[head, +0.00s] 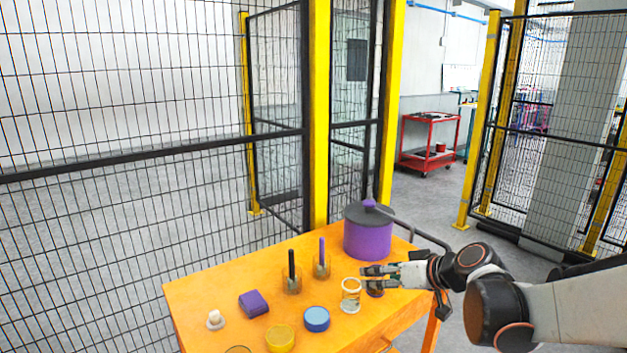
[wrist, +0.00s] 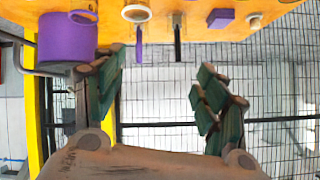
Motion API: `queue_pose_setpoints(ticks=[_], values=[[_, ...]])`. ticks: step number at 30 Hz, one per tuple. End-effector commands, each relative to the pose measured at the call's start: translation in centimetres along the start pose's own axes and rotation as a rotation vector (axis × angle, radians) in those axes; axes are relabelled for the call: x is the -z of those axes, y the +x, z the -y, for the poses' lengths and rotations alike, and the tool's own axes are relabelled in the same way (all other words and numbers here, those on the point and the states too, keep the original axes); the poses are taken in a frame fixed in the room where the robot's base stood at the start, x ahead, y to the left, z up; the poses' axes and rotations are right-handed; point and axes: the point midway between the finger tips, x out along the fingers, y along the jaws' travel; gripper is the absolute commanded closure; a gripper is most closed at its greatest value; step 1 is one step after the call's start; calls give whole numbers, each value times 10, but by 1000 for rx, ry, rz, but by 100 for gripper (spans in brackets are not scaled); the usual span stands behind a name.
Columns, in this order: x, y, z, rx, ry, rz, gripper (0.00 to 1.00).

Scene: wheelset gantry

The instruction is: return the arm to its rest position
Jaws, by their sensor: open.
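My gripper (head: 368,277) is over the right part of the orange table (head: 215,295), pointing left. In the wrist view my gripper (wrist: 160,75) has its green-padded fingers spread wide apart, with nothing between them. A clear jar with a cream rim (head: 350,296) stands just left of and in front of the fingertips. A purple pot with a grey lid (head: 368,236) stands just behind the gripper. A small dark object (head: 375,291) shows under the gripper, partly hidden by it.
A black stick (head: 291,265) and a purple stick (head: 322,252) stand in clear holders. A purple block (head: 253,303), blue disc (head: 316,318), yellow disc (head: 280,338) and white knobbed piece (head: 215,319) sit further left. Mesh fencing (head: 150,150) rises behind the table. A red cart (head: 430,140) stands far back.

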Motion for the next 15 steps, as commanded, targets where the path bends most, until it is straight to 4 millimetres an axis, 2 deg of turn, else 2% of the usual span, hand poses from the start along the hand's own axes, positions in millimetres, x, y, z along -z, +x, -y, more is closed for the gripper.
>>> queue_pose_setpoints(ticks=[1,6,15], values=[[-3,-11,13,-14,8,26,34],[-17,-44,42,-76,45,105,34],[-60,-107,77,-218,105,213,34]])
